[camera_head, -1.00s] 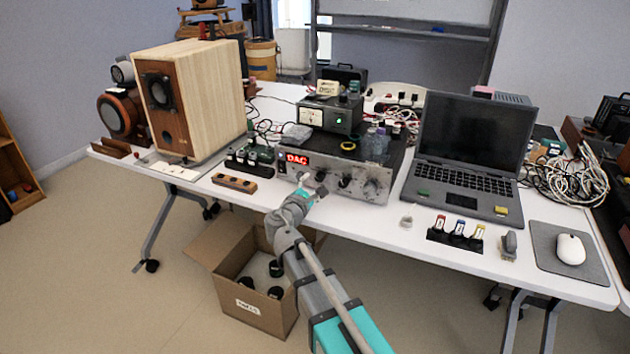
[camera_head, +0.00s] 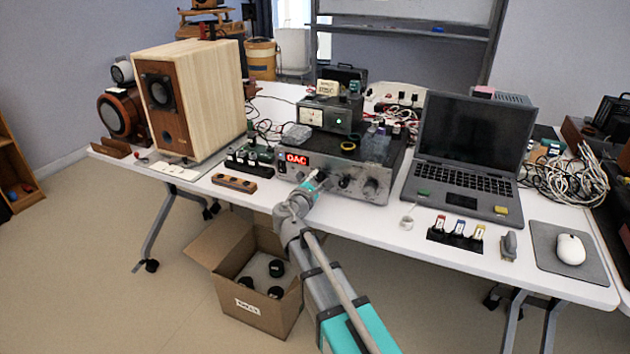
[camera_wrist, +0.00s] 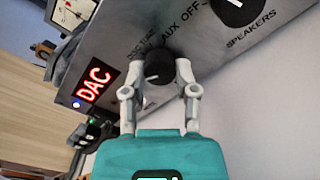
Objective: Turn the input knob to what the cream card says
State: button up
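The input knob (camera_wrist: 160,67) is a black round knob with a white pointer line on the amplifier's front panel (camera_head: 376,188). In the wrist view its pointer slants to the lower left, and "AUX" is printed beside it. My gripper (camera_wrist: 160,72) has one pale finger on each side of this knob; whether both fingers touch it is unclear. In the head view my gripper (camera_head: 311,182) is at the panel and hides the knob. The red display (camera_wrist: 93,80) reads DAC. The cream card (camera_head: 328,87) stands on the small meter box; its writing is too small to read.
The speakers knob (camera_wrist: 233,10) sits beside the input knob, marked OFF. A laptop (camera_head: 468,150) stands right of the amplifier, a wooden speaker (camera_head: 205,100) to the left. A dark strip of coloured-label blocks (camera_head: 456,232) lies at the front edge. An open cardboard box (camera_head: 240,310) is on the floor.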

grip_shut()
jog(key=shift+a, duration=0.15)
jog(key=shift+m, duration=1.6)
jog(key=m, duration=0.4)
jog(key=shift+m, duration=0.3)
